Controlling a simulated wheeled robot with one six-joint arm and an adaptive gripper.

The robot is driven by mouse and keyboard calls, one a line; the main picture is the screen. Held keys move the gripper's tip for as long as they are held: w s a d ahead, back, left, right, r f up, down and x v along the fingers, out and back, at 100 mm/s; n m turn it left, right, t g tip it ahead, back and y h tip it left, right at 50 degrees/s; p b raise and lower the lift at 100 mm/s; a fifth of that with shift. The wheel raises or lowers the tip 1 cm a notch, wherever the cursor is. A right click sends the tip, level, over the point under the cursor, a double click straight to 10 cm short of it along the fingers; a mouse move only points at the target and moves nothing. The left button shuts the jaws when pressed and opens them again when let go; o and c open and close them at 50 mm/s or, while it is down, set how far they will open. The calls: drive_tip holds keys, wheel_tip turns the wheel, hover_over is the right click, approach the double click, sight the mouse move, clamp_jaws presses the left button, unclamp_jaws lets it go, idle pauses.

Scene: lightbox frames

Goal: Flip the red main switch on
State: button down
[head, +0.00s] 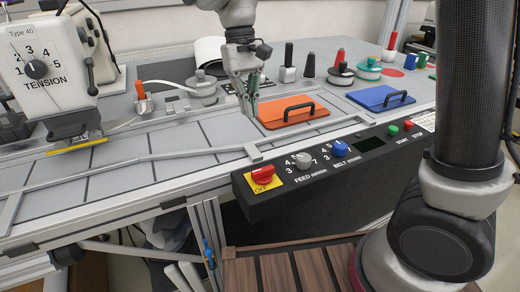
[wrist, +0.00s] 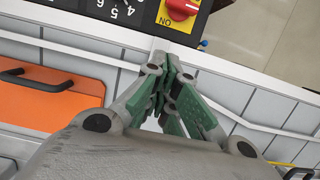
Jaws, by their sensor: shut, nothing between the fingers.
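The red main switch (head: 262,175) is a knob on a yellow plate at the left end of the black control panel (head: 340,158). In the head view "OFF" shows at the plate's front; in the wrist view the red switch (wrist: 183,8) is at the top edge, partly cut off, with "ON" upside down on its near side. I cannot tell the knob's setting. My gripper (head: 249,116) points down over the grey table, behind the panel and apart from the switch. Its green-padded fingers (wrist: 172,58) are shut and empty.
An orange lid with a black handle (head: 286,112) lies right of my gripper, a blue one (head: 382,98) further right. Grey and blue knobs (head: 340,148) sit beside the switch. A grey rail (head: 200,150) runs behind the panel. The tension unit (head: 45,65) stands left.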

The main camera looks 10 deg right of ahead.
sight(263, 174)
drive_tip(key=x, duration=0.9)
drive_tip(key=shift+s+d+f, duration=0.1)
drive_tip(key=shift+s+f, duration=0.05)
drive_tip(key=shift+f, duration=0.25)
drive_tip(key=shift+s+d, duration=0.2)
drive_tip(key=shift+s, duration=0.4)
drive_tip(key=shift+s+d, duration=0.2)
drive_tip(key=shift+s, duration=0.4)
drive_tip(key=shift+s+d+f, duration=0.1)
drive_tip(key=shift+s+d, duration=0.1)
drive_tip(key=shift+s, duration=0.5)
